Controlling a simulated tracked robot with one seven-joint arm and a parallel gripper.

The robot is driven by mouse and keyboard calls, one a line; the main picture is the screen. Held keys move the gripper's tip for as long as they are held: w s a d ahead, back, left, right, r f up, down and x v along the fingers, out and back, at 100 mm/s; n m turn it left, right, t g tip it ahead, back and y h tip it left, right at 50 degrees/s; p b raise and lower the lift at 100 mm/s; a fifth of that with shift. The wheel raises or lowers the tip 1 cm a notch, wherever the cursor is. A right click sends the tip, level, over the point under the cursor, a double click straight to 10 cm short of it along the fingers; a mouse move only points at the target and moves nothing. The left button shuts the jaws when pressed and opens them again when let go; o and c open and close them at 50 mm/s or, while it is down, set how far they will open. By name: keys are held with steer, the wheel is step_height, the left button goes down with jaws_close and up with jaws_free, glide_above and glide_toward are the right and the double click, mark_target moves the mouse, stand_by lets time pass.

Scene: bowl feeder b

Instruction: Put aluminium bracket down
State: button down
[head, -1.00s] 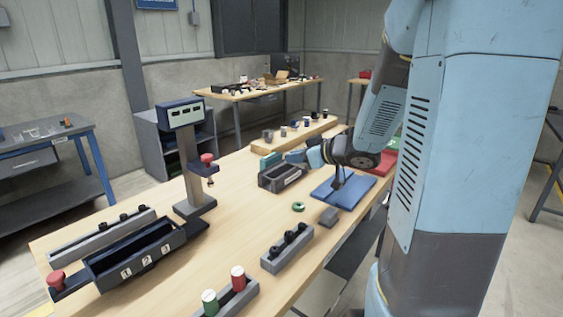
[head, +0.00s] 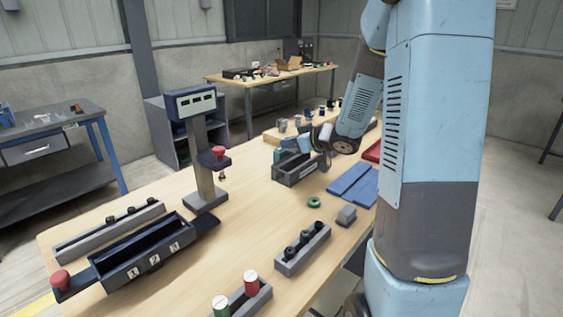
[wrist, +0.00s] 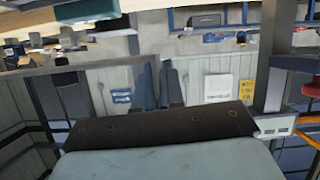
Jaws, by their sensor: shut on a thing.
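My gripper (wrist: 160,92) shows in the wrist view as two close-set blue-grey fingers beyond its dark housing. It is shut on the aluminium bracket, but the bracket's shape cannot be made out. In the head view my arm bends over the far part of the bench, near the grey bin (head: 297,170) and the blue mat (head: 352,183). The fingertips there are too small and too covered to tell. The visible part of the mat looks bare. A small grey block (head: 346,215) sits on the bench in front of the mat.
A green ring (head: 314,202) lies by the grey block. A press-like stand (head: 198,150), a numbered tray (head: 140,256), a holder with black knobs (head: 303,250) and red and green cylinders (head: 251,284) occupy the wooden bench. Bare wood (head: 240,235) lies between them.

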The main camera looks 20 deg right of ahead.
steer(key=w+f, duration=0.1)
steer(key=f, duration=0.2)
steer(key=w+f, duration=0.2)
steer(key=f, duration=0.1)
steer(key=w+a+f, duration=0.1)
steer(key=w+f, duration=0.1)
steer(key=f, duration=0.1)
steer(key=shift+w+f, duration=0.1)
steer(key=shift+w, duration=0.05)
steer(key=shift+f, duration=0.55)
